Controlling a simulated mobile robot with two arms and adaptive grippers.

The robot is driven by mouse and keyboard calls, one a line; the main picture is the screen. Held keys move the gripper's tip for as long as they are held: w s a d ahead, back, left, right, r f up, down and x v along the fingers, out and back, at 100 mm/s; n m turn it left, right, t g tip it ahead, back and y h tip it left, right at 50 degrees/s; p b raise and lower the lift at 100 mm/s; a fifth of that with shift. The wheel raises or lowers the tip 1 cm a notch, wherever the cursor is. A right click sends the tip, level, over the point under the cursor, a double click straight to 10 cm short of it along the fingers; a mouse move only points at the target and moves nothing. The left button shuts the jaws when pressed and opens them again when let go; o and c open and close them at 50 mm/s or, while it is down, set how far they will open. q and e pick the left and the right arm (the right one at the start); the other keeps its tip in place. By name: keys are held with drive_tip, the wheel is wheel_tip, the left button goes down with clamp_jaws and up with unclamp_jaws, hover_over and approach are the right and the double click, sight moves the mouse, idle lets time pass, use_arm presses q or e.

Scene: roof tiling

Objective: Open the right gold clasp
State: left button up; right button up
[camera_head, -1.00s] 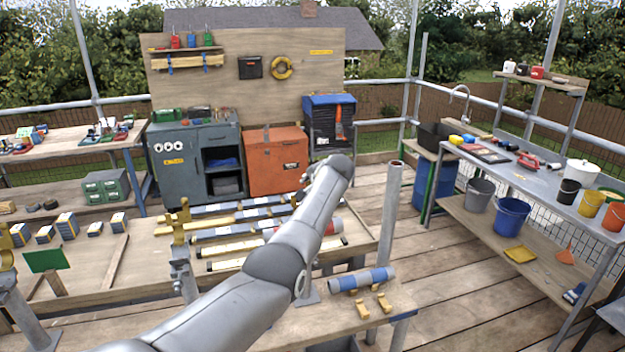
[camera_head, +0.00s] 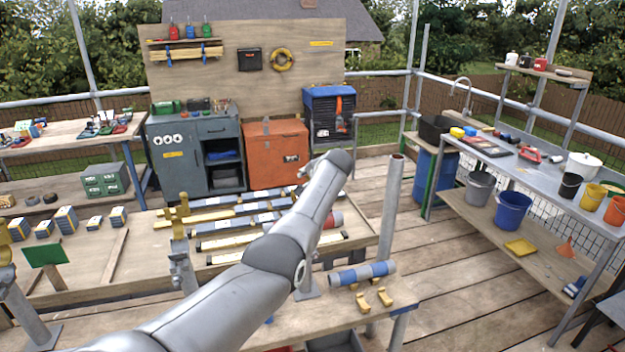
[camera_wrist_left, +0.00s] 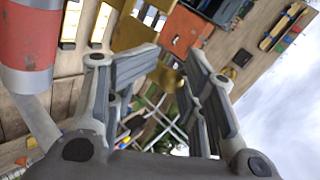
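My left arm crosses the middle of the head view, and its gripper (camera_head: 305,172) is mostly hidden behind the arm's bend. In the left wrist view, its two fingers (camera_wrist_left: 174,55) stand apart. A gold clasp part (camera_wrist_left: 168,76) shows between and behind the fingers; I cannot tell whether they touch it. Another gold face (camera_wrist_left: 132,32) is beyond the left finger. In the head view, one gold clasp (camera_head: 180,212) stands on a post left of the arm. The right clasp appears hidden behind my arm. My right gripper is not in view.
A red and grey cylinder (camera_wrist_left: 28,45) is close to the left finger. A blue and grey roll (camera_head: 362,273) and small gold pieces (camera_head: 374,300) lie on the front bench. A bare upright post (camera_head: 393,205) stands right of my arm.

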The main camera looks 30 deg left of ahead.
use_arm(q)
drive_tip(key=shift+a+r, duration=0.3)
drive_tip(key=shift+r, duration=0.2)
drive_tip(key=shift+s+d+r, duration=0.1)
drive_tip(key=shift+r, duration=0.15)
drive_tip(key=f+v, duration=0.1)
drive_tip(key=v, duration=1)
drive_tip(key=shift+s+d, duration=0.25)
drive_tip(key=shift+d, duration=0.3)
drive_tip(key=shift+w, duration=0.1)
